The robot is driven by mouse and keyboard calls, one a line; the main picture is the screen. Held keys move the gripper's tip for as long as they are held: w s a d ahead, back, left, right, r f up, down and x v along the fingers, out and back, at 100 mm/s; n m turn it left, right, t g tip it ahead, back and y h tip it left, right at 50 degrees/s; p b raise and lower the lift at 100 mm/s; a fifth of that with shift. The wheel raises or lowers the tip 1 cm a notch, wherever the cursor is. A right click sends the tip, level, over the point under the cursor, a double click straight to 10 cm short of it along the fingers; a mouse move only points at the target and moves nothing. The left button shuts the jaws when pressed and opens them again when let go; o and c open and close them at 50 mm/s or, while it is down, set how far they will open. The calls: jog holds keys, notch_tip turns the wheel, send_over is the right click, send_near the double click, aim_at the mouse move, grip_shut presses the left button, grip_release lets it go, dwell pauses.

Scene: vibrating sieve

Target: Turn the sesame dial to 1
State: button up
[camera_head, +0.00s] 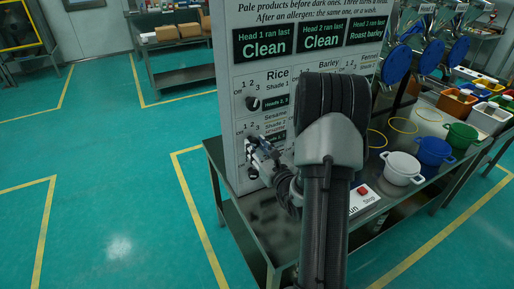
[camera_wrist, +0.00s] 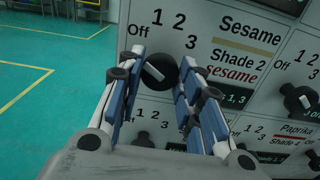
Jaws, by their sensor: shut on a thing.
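The sesame dial (camera_wrist: 157,72) is a round black knob with a white pointer line, on a pale panel (camera_wrist: 240,60) marked Off, 1, 2, 3 and "Sesame, Shade 2". My gripper (camera_wrist: 163,62) has one finger on each side of the dial and is shut on it. The pointer slants to the upper left, on the Off side; its exact setting is hard to tell. In the head view my gripper (camera_head: 262,152) is at the panel's left side, and it and my arm hide much of the sesame dial.
The rice dial (camera_head: 253,103) is just above. In the wrist view another dial (camera_wrist: 297,98) is to the right, and one (camera_wrist: 143,139) is below, partly behind my gripper. White (camera_head: 402,167), blue (camera_head: 434,151) and green (camera_head: 460,136) pots stand on the bench to the right.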

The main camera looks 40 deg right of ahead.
jog(key=m+p, duration=0.1)
jog(key=m, duration=0.3)
jog(key=shift+p, duration=0.3)
jog(key=shift+m+p, duration=0.7)
jog(key=shift+m, duration=1)
jog(key=o, duration=1.1)
